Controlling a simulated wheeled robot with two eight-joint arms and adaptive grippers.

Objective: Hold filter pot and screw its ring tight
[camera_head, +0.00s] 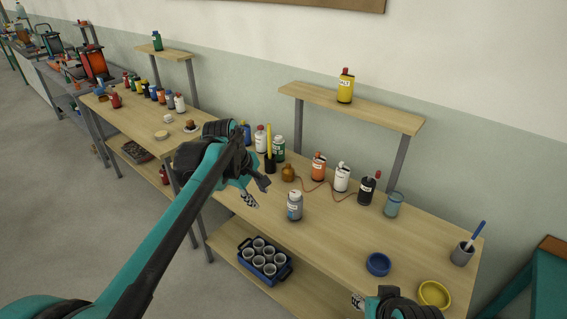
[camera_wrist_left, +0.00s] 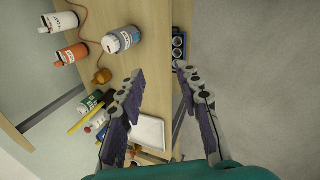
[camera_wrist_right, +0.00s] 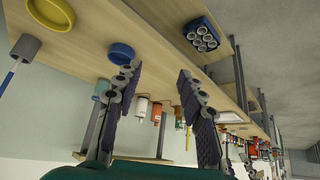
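A grey-blue labelled pot (camera_head: 295,205) stands upright near the front edge of the bench; it looks like the filter pot, but I cannot read its label. Its top end faces the camera in the left wrist view (camera_wrist_left: 122,40); I cannot tell how its ring sits. My left gripper (camera_head: 257,191) is open and empty, above the bench to the left of the pot. Its spread fingers also show in the left wrist view (camera_wrist_left: 158,72). My right gripper (camera_wrist_right: 158,72) is open and empty by the bench's right front, mostly cut off in the head view.
A blue dish (camera_head: 378,265) and yellow bowl (camera_head: 434,294) lie at the bench's right front. A blue crate of cups (camera_head: 264,260) sits on the lower shelf.

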